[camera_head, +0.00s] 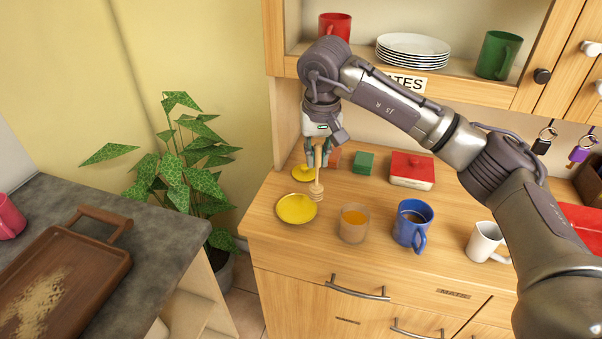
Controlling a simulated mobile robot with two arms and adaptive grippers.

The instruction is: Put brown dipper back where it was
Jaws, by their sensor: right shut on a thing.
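The brown dipper (317,189) is a light wooden honey dipper. My right gripper (318,160) is shut on its handle and holds it upright, ridged head down. The head is over or beside the back right rim of a yellow plate (296,209) on the cabinet top; I cannot tell if it touches. A second small yellow dish (303,174) lies just behind, partly hidden by the gripper and dipper. My left gripper is not in view.
A glass of orange liquid (354,223), a blue mug (412,225) and a white mug (485,242) stand along the front. A green block (363,162) and a red butter box (412,170) sit behind. The shelf above holds white plates (412,50). A plant (188,165) is left.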

